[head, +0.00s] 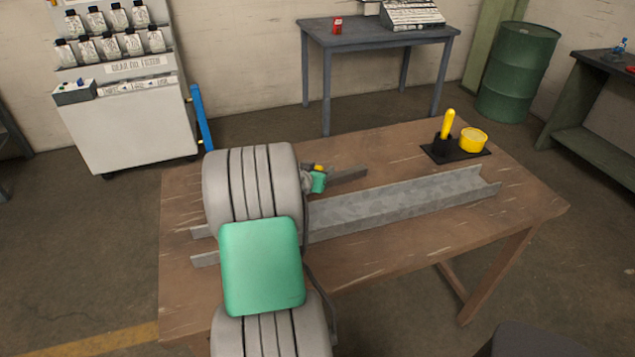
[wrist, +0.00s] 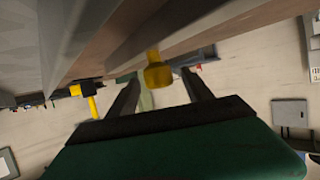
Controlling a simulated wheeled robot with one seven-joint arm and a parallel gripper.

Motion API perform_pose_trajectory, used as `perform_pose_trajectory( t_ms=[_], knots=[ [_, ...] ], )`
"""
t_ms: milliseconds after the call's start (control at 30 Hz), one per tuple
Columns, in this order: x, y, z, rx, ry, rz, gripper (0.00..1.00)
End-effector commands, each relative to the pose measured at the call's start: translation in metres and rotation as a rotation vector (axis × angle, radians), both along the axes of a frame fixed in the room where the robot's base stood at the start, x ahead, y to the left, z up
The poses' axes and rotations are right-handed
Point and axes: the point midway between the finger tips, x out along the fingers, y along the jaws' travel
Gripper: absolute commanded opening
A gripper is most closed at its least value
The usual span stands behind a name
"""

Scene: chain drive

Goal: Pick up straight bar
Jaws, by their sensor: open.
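In the wrist view, my gripper (wrist: 160,92) shows two dark fingers spread apart. A small yellow piece (wrist: 158,75) shows between them, and a yellow spot (head: 320,167) shows by my gripper in the head view. I cannot tell whether this piece belongs to the bar or touches the fingers.
A black mat (head: 468,154) at the table's far right holds a yellow-handled tool (head: 448,122) and a yellow cup (head: 474,139). The table (head: 420,245) is clear in front of the channel.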

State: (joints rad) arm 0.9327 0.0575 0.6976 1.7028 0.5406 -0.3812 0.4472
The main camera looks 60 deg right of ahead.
Motion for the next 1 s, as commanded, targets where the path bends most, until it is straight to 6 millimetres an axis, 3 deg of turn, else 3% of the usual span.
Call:
perform_pose_trajectory(
  t_ms=[700, 1000],
  knots=[
    [-0.0001, 0.0005, 0.0000, 0.001, 0.001, 0.000, 0.01],
    [-0.0001, 0.0006, 0.0000, 0.001, 0.001, 0.000, 0.00]
  ],
)
